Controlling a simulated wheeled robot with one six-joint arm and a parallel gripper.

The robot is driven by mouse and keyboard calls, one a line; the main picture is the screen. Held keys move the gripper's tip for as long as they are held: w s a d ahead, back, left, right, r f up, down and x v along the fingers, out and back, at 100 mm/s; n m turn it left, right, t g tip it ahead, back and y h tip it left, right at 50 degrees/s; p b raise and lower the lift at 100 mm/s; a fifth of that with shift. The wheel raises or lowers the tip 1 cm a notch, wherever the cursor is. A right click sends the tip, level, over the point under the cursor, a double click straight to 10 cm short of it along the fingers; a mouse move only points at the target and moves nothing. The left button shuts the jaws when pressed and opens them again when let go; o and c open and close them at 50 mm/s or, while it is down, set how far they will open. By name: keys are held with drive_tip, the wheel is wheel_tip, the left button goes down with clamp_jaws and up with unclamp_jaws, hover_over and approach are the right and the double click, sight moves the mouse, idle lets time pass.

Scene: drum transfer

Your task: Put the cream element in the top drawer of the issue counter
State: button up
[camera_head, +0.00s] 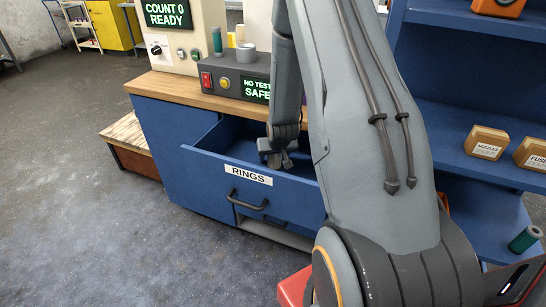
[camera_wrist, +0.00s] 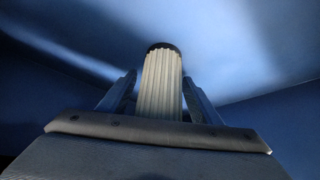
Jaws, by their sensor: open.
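The issue counter (camera_head: 170,140) is blue with a wooden top. Its top drawer (camera_head: 225,172), labelled "RINGS", is pulled out. My gripper (camera_head: 279,160) reaches down into this drawer. In the wrist view my gripper (camera_wrist: 158,88) is open, with one finger on each side of the cream element (camera_wrist: 160,85). The element is a ribbed cream cylinder with a dark end, surrounded by blue drawer surfaces. I cannot tell whether it touches the drawer floor. The element is hidden in the head view.
A blue shelf unit (camera_head: 462,120) with small boxes (camera_head: 486,142) is at right. My arm covers the counter's right side. Open floor (camera_head: 80,220) lies at left.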

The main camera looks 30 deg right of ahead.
drive_tip(key=shift+s+r, duration=0.15)
drive_tip(key=shift+r, duration=0.25)
drive_tip(key=v, duration=1.1)
drive_tip(key=shift+r+b, duration=0.15)
drive_tip(key=shift+b, duration=0.15)
drive_tip(key=shift+s+a, duration=0.15)
